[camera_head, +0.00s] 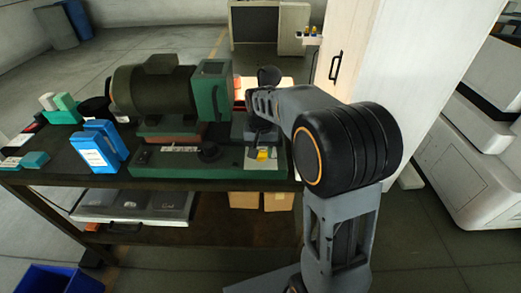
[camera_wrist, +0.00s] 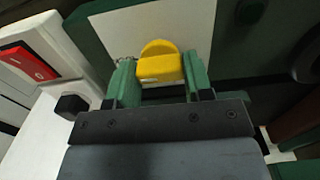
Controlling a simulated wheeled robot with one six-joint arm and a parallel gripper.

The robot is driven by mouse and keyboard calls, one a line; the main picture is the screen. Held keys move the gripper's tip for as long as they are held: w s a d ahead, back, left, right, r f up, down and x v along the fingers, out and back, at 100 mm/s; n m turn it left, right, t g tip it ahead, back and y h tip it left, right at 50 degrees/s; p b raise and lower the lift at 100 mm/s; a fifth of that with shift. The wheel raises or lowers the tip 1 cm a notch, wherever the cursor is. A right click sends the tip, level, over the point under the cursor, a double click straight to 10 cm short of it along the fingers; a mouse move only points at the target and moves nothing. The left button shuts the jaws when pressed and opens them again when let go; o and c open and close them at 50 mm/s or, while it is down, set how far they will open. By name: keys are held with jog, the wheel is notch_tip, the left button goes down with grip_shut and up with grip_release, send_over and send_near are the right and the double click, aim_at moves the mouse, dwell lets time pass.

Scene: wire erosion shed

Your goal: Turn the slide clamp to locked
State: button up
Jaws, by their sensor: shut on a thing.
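The slide clamp appears to be the small yellow knob (camera_wrist: 160,65) in front of a pale plate (camera_wrist: 105,35) on the green machine. In the head view, the yellow knob (camera_head: 262,154) is at the right end of the machine's green base (camera_head: 165,165). My gripper (camera_wrist: 160,78) has its two green fingers on either side of the knob, shut on it. The knob's rounded top shows beyond the fingers. I cannot read any locked or unlocked mark. In the head view, my arm hides much of the area right of the knob and the fingertips are hard to make out.
The machine stands on a dark bench (camera_head: 60,170). A white cabinet (camera_head: 400,60) stands behind my arm. A red panel (camera_wrist: 28,65) shows left in the wrist view.

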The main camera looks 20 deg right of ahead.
dwell(0.5)
jog(key=o, duration=0.9)
jog(key=shift+r, duration=0.1)
notch_tip(320, 180, up, 14)
jog(key=shift+f, duration=0.15)
jog(key=n, duration=0.1)
send_over(261, 152)
jog(key=shift+t, duration=0.4)
notch_tip(261, 152, down, 4)
jog(key=shift+f, duration=0.25)
jog(key=s+f+n+t, duration=0.1)
jog(key=s, duration=0.4)
jog(key=s+f+t, duration=0.1)
jog(key=s+f, duration=0.1)
jog(key=s, duration=0.4)
jog(key=s+f+n+t, duration=0.1)
jog(key=s+f, duration=0.1)
jog(key=s, duration=0.3)
jog(key=shift+s+f+n, duration=0.25)
jog(key=shift+s+n, duration=0.05)
jog(key=shift+s, duration=0.05)
